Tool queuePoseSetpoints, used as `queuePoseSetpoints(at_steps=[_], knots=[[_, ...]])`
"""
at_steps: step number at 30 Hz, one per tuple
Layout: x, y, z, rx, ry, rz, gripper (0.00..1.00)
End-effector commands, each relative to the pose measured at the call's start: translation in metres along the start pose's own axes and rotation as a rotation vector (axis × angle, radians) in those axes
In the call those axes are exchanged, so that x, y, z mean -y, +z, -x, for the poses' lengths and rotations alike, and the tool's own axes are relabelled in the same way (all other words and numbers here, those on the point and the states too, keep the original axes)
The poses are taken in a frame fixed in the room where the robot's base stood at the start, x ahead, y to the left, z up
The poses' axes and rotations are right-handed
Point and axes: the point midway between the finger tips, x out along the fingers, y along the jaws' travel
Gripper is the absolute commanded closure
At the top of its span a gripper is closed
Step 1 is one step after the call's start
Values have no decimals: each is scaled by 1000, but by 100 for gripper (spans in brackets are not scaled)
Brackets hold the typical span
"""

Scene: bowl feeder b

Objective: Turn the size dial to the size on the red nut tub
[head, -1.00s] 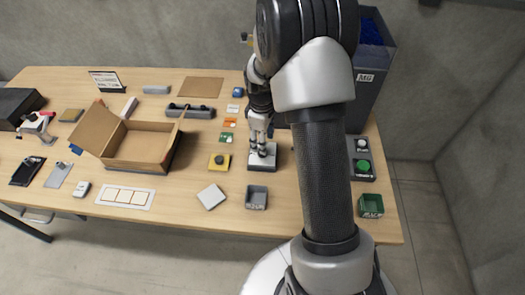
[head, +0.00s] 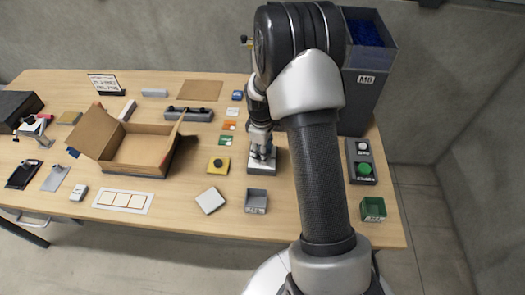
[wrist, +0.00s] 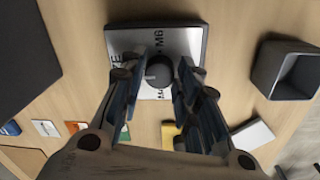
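In the wrist view my gripper (wrist: 156,75) is open, one finger on each side of the knob with gaps visible. No red nut tub is seen; a grey tub (head: 257,201) and a green tub (head: 373,209) stand near the front edge.
A yellow block with a black button (head: 218,165) and a white square (head: 210,201) lie left of the dial. An open cardboard box (head: 138,160) is farther left. A control box with a green button (head: 363,168) and a grey bin of blue pieces (head: 365,85) stand right.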

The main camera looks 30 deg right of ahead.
Motion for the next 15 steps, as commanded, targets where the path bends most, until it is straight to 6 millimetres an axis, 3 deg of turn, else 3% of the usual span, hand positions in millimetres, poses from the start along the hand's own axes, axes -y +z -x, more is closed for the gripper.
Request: queuePoseSetpoints(at_steps=[11,15], knots=[[0,0,0,0,0,0,97],[0,0,0,0,0,-5,97]])
